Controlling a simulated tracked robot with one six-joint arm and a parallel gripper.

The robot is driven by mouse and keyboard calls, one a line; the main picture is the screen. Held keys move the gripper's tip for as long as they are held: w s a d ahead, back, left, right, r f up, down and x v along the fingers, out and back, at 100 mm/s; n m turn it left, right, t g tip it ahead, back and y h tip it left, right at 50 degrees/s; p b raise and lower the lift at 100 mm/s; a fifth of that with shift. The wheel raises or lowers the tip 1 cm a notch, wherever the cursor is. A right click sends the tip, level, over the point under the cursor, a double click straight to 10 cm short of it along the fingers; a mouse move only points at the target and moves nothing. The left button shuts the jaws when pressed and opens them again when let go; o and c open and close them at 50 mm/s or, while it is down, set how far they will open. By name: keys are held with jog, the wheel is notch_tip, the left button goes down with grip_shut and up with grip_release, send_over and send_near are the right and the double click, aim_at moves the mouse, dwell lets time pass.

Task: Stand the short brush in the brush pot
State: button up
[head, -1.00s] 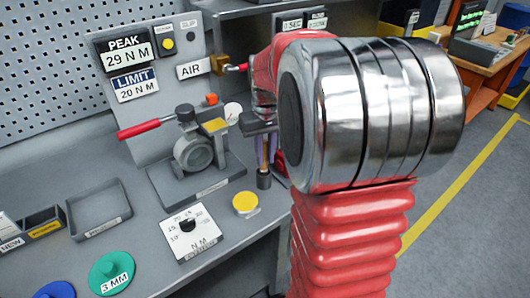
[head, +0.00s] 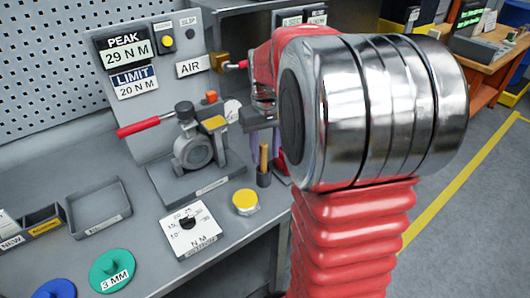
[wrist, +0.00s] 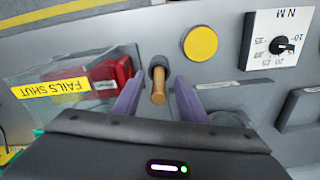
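The short brush shows as a tan wooden handle (head: 263,157) standing upright in the small dark brush pot (head: 264,179) on the bench. Its lower end is hidden inside the pot. In the wrist view the handle (wrist: 159,88) points toward the camera from the pot (wrist: 158,62). My gripper (wrist: 158,98) is open, with its two purple fingers apart on either side of the handle's line and a visible gap to each.
A valve fixture (head: 193,152) with a red lever stands left of the pot. A yellow round button (head: 245,202) and a torque dial (head: 190,229) are in front.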

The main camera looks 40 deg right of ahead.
notch_tip(320, 180, up, 13)
jog(key=shift+s, duration=0.25)
jog(key=shift+a, duration=0.1)
dwell(1.4)
jog(key=s+a+f+n+t, duration=0.1)
jog(key=s+a+f+t, duration=0.1)
jog(key=s+a, duration=0.5)
jog(key=s+a+f+n+t, duration=0.2)
jog(key=s+a+f, duration=0.3)
jog(key=a, duration=0.9)
jog(key=shift+s+f+t, duration=0.25)
jog(key=shift+s+t, duration=0.35)
jog(key=shift+s, duration=0.6)
